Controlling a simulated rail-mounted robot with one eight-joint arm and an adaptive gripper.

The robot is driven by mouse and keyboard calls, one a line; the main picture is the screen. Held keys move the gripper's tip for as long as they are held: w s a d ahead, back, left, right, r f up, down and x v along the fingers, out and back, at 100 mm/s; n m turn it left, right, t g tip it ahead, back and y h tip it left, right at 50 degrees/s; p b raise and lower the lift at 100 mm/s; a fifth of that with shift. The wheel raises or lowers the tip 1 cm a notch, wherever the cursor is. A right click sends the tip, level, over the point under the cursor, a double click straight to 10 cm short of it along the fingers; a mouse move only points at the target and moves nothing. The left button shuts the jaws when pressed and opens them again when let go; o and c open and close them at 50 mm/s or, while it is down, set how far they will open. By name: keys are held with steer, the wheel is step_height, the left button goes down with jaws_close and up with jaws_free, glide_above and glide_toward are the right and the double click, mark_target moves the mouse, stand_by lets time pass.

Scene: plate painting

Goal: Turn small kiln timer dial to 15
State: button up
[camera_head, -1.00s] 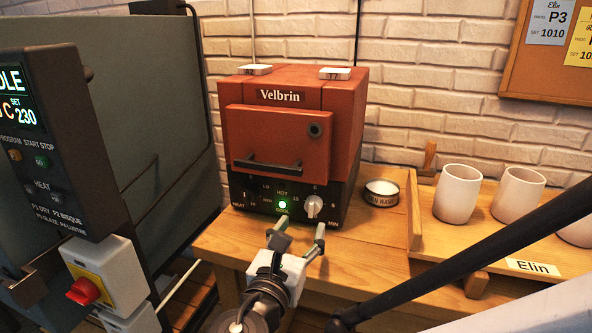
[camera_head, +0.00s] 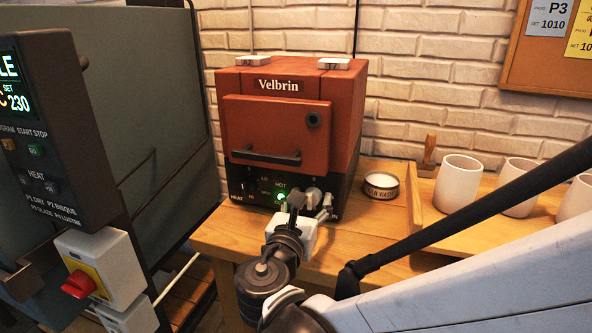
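The small red Velbrin kiln (camera_head: 272,124) stands on the wooden bench, its door closed. Its black lower panel carries a green lit lamp (camera_head: 282,197) and the pale timer dial (camera_head: 313,195) to the right of it. My gripper (camera_head: 312,206) is right in front of the dial. One pale finger shows just right of the dial; my dark wrist hides the other finger. Whether the fingers touch the dial cannot be seen. The dial's pointer and most of its numbers are hidden, so its setting cannot be read.
A round tin (camera_head: 381,187) sits right of the kiln. A wooden tray (camera_head: 414,208) with several white cups (camera_head: 457,182) stands farther right. A large grey kiln with a control panel (camera_head: 42,130) and a red switch (camera_head: 79,284) is at the left. My arm crosses the lower right.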

steer(key=c, duration=0.9)
